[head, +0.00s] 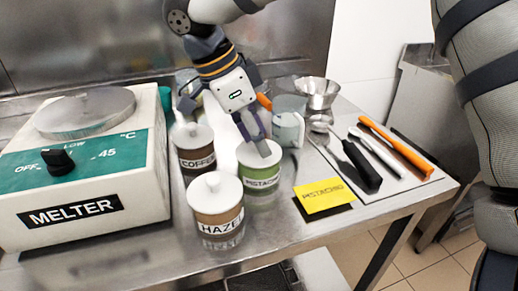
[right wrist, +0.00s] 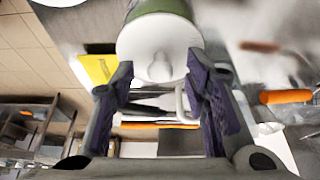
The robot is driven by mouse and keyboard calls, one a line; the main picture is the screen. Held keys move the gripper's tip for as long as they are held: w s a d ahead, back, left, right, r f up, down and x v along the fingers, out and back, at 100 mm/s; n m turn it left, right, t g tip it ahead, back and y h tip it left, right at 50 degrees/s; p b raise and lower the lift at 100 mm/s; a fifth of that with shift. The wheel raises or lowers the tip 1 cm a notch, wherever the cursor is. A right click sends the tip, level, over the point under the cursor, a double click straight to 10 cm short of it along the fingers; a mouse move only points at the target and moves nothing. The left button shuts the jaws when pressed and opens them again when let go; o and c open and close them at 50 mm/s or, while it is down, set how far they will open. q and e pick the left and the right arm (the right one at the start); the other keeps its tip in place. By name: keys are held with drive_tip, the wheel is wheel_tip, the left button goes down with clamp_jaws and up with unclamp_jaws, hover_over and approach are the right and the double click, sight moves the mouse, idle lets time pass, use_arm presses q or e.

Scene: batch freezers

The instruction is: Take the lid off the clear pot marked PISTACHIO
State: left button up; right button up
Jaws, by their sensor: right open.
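The clear pot marked PISTACHIO (head: 262,180) stands on the steel table with green contents and a white lid (head: 249,158) on it. My right gripper (head: 256,143) reaches down from above, its fingers at the lid and hiding the knob in the head view. In the right wrist view the gripper (right wrist: 160,70) is open, with the lid (right wrist: 138,45) in front and its knob (right wrist: 159,66) between the spread fingertips. I cannot tell whether a finger touches it. My left gripper is not in view.
Pots marked HAZEL (head: 215,205) and COFFEE (head: 193,150) stand close on the left, beside the MELTER (head: 75,170). A pale mug (head: 290,130) stands just behind right. A yellow PISTACHIO card (head: 324,198), a black-handled tool (head: 361,165) and an orange tool (head: 395,146) lie right.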

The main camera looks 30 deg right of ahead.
drive_tip(key=c, duration=0.9)
drive_tip(key=shift+o, duration=0.2)
